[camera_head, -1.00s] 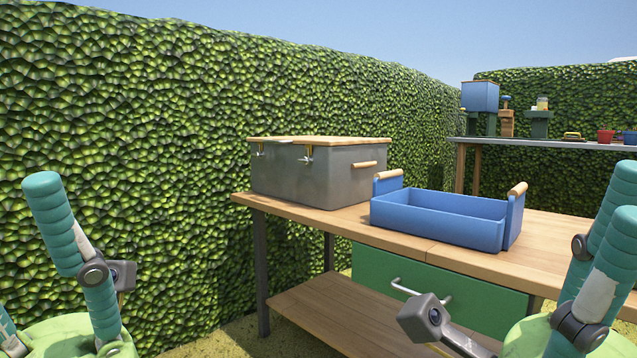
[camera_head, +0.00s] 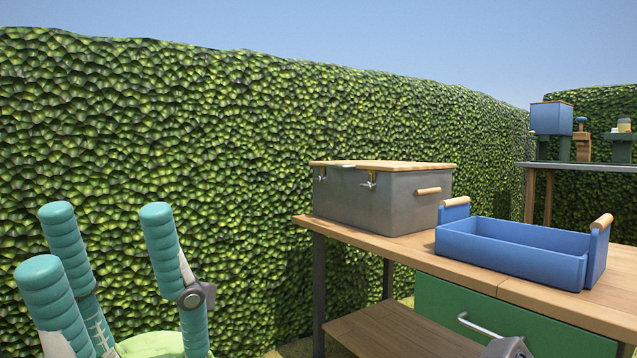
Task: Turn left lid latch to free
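A grey box (camera_head: 350,199) with a thin wooden lid (camera_head: 400,166) stands on the far left of the wooden workbench. Its front carries two small brass-and-silver latches: the left lid latch (camera_head: 322,174) near the left corner and the right latch (camera_head: 371,180) near the front corner. The lid lies flat on the box. The left latch is too small to tell its exact turn. My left gripper (camera_head: 106,238) is at the lower left, its teal fingers spread and empty, well to the left of the box and not touching it.
A blue tray (camera_head: 510,255) with wooden handles sits right of the box on the workbench (camera_head: 405,244). A green drawer (camera_head: 450,305) is below. A tall hedge (camera_head: 230,150) runs behind. A second table (camera_head: 590,167) with several items stands at far right.

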